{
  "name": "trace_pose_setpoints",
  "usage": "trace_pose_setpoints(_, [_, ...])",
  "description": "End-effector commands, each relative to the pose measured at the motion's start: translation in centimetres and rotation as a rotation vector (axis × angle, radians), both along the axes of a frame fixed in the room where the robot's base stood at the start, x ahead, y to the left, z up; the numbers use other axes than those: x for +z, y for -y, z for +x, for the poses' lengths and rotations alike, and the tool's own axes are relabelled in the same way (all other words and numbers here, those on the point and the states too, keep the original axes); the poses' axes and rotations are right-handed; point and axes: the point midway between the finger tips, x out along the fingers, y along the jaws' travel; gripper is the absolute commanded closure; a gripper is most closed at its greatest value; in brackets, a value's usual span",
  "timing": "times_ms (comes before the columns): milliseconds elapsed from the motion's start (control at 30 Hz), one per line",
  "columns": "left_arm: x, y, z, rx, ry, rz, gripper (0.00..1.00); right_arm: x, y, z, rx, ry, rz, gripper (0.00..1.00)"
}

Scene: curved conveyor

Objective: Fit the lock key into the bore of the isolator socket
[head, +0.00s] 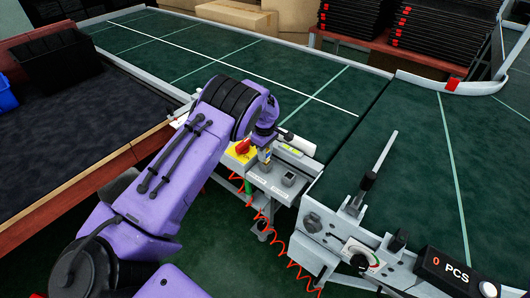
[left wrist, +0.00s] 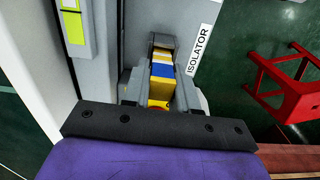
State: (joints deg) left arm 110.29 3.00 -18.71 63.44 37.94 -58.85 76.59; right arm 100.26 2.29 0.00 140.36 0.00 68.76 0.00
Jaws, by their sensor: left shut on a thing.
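The lock key (left wrist: 161,71), with yellow, blue and white bands, sits between the fingers of my left gripper (left wrist: 160,92). The gripper is shut on it. In the head view the key (head: 265,155) shows small, just below my left wrist and over the grey panel. A white label reading ISOLATOR (left wrist: 199,48) lies right of the key in the left wrist view. A dark grey block shows at the key's far end; I cannot tell whether it is the isolator socket or whether the key is in its bore. My right gripper is not in view.
A yellow box with a red knob (head: 242,148) stands close left of the key. A small dark-topped block (head: 288,180) stands on the panel to the right. Red coiled cable (head: 277,247) hangs below. The green conveyor (head: 300,92) lies behind. A red frame (left wrist: 288,84) is on the floor.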

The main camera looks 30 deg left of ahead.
Motion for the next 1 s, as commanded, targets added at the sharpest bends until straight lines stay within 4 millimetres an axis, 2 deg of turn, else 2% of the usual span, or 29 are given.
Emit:
trace_pose_setpoints(367, [-0.7,0.0,0.0,0.0,0.002,0.0,1.0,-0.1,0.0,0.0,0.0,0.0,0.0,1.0])
trace_pose_setpoints(400, [-0.7,0.0,0.0,0.0,0.002,0.0,0.69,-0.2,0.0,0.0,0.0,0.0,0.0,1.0])
trace_pose_setpoints(467, [-0.7,0.0,0.0,0.0,0.002,0.0,0.5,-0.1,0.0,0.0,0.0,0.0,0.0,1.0])
trace_pose_setpoints(500, [-0.7,0.0,0.0,0.0,0.002,0.0,0.47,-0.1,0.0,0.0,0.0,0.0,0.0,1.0])
trace_pose_setpoints(767, [-0.5,0.0,0.0,0.0,0.003,0.0,0.47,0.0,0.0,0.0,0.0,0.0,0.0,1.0])
trace_pose_setpoints(867, [0.5,0.0,0.1,0.0,0.006,0.0,0.47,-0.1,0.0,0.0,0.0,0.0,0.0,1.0])
trace_pose_setpoints(1000, [3.6,0.0,0.2,0.0,0.007,-0.001,0.47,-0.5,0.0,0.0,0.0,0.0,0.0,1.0])
